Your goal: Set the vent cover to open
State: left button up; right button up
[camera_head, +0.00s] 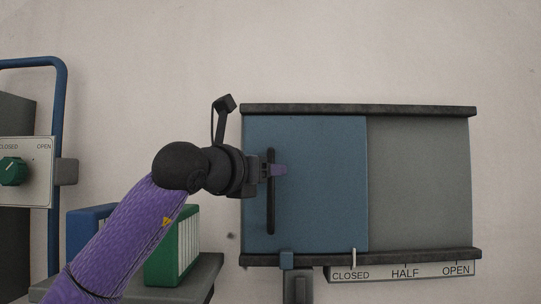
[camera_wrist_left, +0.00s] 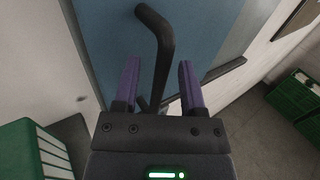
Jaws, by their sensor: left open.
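The vent cover (camera_head: 325,185) is a blue sliding panel between two dark rails on the wall. It covers the left part of a grey area (camera_head: 420,180). A white pointer (camera_head: 353,258) on its lower edge stands above CLOSED on the label strip (camera_head: 430,271), which also reads HALF and OPEN. A black vertical bar handle (camera_head: 271,215) is at the cover's left side. My left gripper (camera_head: 278,170) is at the handle's upper half. In the left wrist view the handle (camera_wrist_left: 158,45) passes between the open purple fingers of the gripper (camera_wrist_left: 158,85). My right gripper is not in view.
A green binder (camera_head: 160,255) and a blue one (camera_head: 88,230) stand on a shelf (camera_head: 205,270) below my left arm. A panel with a green knob (camera_head: 12,171) and a blue frame (camera_head: 60,120) are at far left. The wall right of the vent is clear.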

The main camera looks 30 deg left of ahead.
pick_arm(q)
jog(key=shift+w, duration=0.85)
jog(key=shift+s, duration=0.1)
grip_shut()
jog(key=shift+r, duration=0.1)
dwell(0.5)
